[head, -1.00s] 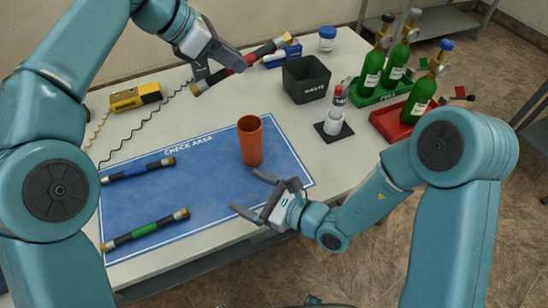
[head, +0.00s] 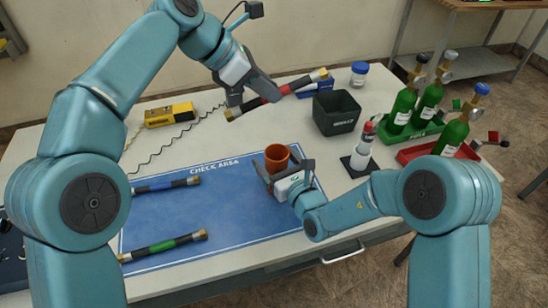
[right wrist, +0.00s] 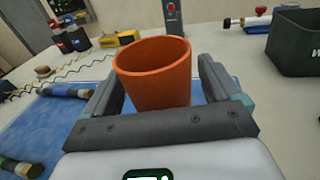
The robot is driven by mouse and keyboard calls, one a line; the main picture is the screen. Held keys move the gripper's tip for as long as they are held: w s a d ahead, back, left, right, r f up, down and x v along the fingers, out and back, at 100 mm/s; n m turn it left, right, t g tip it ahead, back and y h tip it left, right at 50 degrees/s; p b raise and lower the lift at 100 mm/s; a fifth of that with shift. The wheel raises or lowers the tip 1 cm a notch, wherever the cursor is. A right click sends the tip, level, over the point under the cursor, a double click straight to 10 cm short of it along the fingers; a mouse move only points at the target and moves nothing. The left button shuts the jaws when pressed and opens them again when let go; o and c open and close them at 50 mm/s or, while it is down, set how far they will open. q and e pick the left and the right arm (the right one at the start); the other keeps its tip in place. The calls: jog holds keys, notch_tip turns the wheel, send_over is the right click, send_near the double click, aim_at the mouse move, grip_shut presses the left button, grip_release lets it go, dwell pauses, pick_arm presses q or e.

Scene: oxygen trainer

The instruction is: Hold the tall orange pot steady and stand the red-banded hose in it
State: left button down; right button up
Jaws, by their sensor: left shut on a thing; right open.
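The tall orange pot (head: 277,156) stands upright at the back right part of the blue mat. My right gripper (head: 284,172) is open, with one finger on each side of the pot. In the right wrist view the orange pot (right wrist: 155,75) is between the two fingers (right wrist: 160,88), and I cannot tell whether they touch it. My left gripper (head: 256,98) is shut on the red-banded hose (head: 271,96) near its red band. The hose is held tilted, its right end higher, behind the pot in the view.
Blue-banded (head: 165,186) and green-banded (head: 163,246) hoses lie on the mat (head: 230,215). A dark bin (head: 336,122), a white bottle (head: 363,150) and green cylinders (head: 403,108) stand to the right. A yellow device (head: 171,114) lies at the back left.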

jog(key=shift+w+a, duration=0.35)
jog(key=shift+w, duration=0.25)
jog(key=c, duration=1)
jog(key=shift+c, duration=0.2)
pick_arm(q)
notch_tip(320, 180, down, 13)
dwell(0.5)
jog(key=c, duration=1)
grip_release()
jog(key=shift+o, duration=0.2)
jog(key=shift+a, duration=0.1)
